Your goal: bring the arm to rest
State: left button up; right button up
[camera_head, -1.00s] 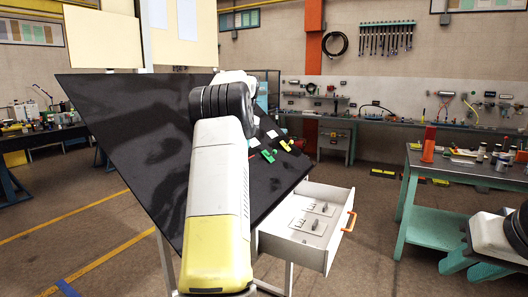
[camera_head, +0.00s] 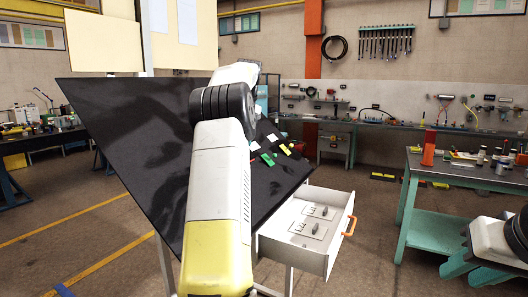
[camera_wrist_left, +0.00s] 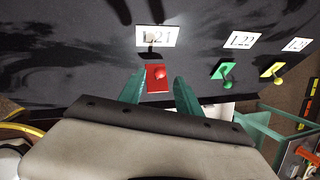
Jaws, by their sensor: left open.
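My left arm (camera_head: 217,200) rises through the middle of the head view and hides its own gripper there. In the left wrist view my left gripper (camera_wrist_left: 160,78) is open, its two teal fingers apart. A red piece (camera_wrist_left: 157,78) on the black board shows between the fingertips, below the L21 label (camera_wrist_left: 156,36); whether a finger touches it I cannot tell. My right arm is at the lower right of the head view, with teal parts of its gripper (camera_head: 457,262) in front of the bench; its jaw state is unclear.
The tilted black board (camera_head: 130,130) carries a green piece (camera_wrist_left: 223,71) and a yellow piece (camera_wrist_left: 273,69) under their labels. An open white drawer (camera_head: 290,248) with an orange handle (camera_head: 349,226) juts out on the right. A teal bench (camera_head: 455,178) stands farther right.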

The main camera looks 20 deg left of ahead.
pick_arm(q)
jog(key=shift+v, duration=1.05)
